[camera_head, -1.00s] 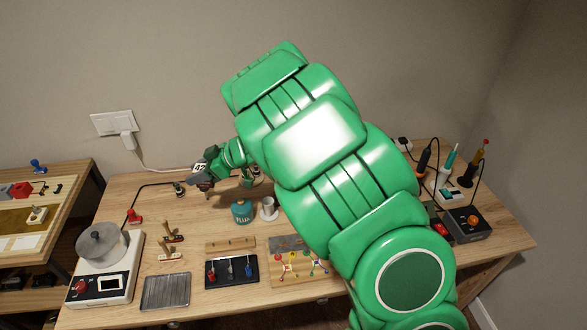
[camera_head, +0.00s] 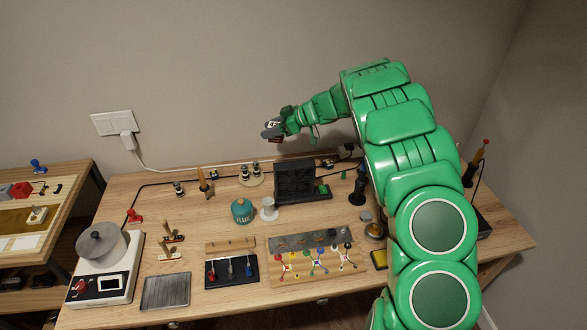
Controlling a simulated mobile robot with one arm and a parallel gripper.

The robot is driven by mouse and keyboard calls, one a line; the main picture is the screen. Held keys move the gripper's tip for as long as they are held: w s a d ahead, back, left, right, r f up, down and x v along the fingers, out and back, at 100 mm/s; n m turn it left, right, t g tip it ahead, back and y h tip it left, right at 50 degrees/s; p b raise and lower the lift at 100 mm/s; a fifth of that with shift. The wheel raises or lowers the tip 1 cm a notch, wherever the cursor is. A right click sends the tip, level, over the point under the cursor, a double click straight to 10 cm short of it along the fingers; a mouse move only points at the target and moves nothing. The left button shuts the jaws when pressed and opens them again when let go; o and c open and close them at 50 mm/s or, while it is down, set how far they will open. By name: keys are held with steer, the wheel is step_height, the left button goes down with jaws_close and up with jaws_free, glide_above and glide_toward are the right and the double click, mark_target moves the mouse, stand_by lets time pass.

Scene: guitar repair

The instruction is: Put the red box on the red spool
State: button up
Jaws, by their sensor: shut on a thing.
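My gripper (camera_head: 269,133) is in the air over the back of the workbench, in front of the wall. It is shut on a small dark reddish piece (camera_head: 276,140), apparently the red box. The gripper hides most of it, and it is too small to make out its shape. A small red piece (camera_head: 135,215) that may be the red spool stands upright at the left of the bench, behind the white scale-like device. My gripper is well to the right of this piece and above it.
A black rack (camera_head: 295,180) stands below and right of my gripper. A teal glue pot (camera_head: 242,211) and a white cup-like piece (camera_head: 269,208) stand mid-bench. A white device with a round grey pot (camera_head: 102,245) is at front left. A wooden peg (camera_head: 203,185) stands at the back.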

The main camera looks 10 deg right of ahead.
steer(key=w+d, duration=0.2)
steer(key=d, duration=0.4)
steer(key=shift+m+t, duration=0.3)
steer(key=shift+f, duration=7.5)
steer(key=shift+f, duration=0.15)
steer(key=o, duration=1.1)
steer(key=shift+o, duration=0.2)
steer(key=shift+d+r, duration=0.15)
steer(key=shift+r, duration=0.05)
steer(key=v, duration=1.1)
steer(key=shift+d+r, duration=0.25)
steer(key=shift+r, duration=0.05)
